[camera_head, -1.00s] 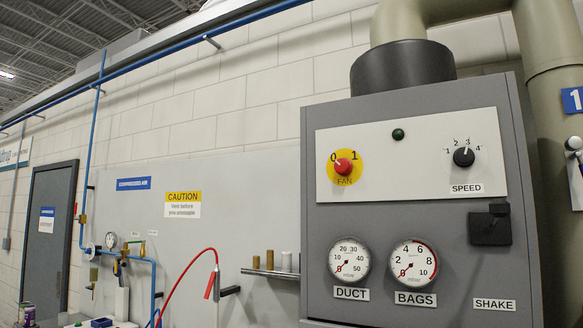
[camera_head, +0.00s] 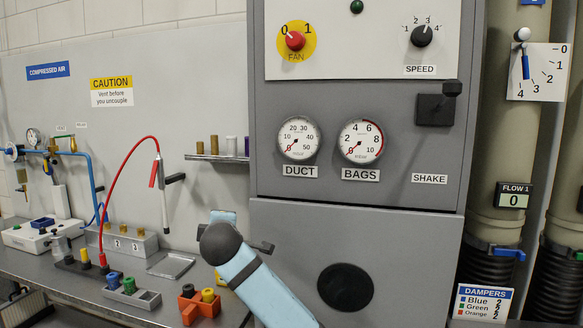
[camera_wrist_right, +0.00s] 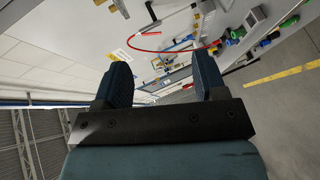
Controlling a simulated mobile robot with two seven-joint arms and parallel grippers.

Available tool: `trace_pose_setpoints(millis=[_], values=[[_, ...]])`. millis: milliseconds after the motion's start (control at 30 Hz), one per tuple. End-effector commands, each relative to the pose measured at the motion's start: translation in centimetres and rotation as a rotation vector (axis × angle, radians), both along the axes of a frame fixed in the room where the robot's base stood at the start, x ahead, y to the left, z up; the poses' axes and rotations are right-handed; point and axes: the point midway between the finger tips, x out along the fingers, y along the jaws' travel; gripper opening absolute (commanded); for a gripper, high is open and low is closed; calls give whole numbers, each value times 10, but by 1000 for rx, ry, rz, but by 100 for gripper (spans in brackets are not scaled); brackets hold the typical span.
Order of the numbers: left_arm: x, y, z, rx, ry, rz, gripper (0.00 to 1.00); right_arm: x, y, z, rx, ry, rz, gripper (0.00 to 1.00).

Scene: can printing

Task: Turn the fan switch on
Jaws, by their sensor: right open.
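The fan switch (camera_head: 295,41) is a red knob on a yellow disc on the white panel, marked 0 at left and 1 at right, with FAN below. Its pale mark seems to point up-left toward 0. A dark green lamp (camera_head: 357,6) is at the top edge of the head view. One blue arm of mine rises from the bottom of the head view, below and left of the switch; no fingers show clearly there. My right gripper (camera_wrist_right: 162,68) is open and empty in the right wrist view, away from the switch. My left gripper is not identifiable.
The grey cabinet (camera_head: 350,210) carries a SPEED knob (camera_head: 421,36), two gauges and a SHAKE lever (camera_head: 436,108). A bench (camera_head: 75,275) with coloured fittings and a red hose (camera_head: 128,160) stands at left. Pipes and a damper lever (camera_head: 525,66) are at right.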

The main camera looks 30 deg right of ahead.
Motion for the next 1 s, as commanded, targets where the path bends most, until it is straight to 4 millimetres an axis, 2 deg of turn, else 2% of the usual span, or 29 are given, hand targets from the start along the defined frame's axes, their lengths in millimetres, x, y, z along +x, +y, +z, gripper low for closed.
trace_pose_setpoints(millis=[33, 67, 100, 167, 200, 300, 400, 500, 600, 733, 867, 1000], values=[[0, 0, 1, 0, -1, 0, 0, 4, -7, 50, -49, -29, -38, 65], [0, 0, 1, 0, -1, 0, 0, 4, -11, 74, -76, -38, -61, 65], [0, 0, 1, 1, 0, 1, 0, 2, -16, 107, -112, -49, -94, 65], [0, 0, 2, 1, 0, 1, 0, -4, -24, 156, -159, -63, -146, 65], [0, 0, 2, 1, 0, 1, 0, -10, -29, 188, -187, -72, -184, 65], [0, 1, 2, 1, 0, 2, 0, -33, -41, 265, -241, -90, -276, 65], [0, 1, 2, 1, 1, 2, 0, -62, -52, 329, -272, -100, -362, 65], [0, 1, 2, 2, 1, 2, 0, -89, -59, 376, -287, -104, -430, 65], [-1, 1, 2, 2, 2, 2, 0, -110, -65, 407, -291, -104, -476, 65], [-2, 1, 3, 2, 3, 3, 0, -124, -69, 424, -291, -102, -504, 65], [-2, 2, 7, 2, 2, 2, 0, -120, -76, 429, -292, -99, -511, 65], [-2, 3, 16, 5, 1, 4, 0, -104, -95, 430, -293, -98, -511, 65]])
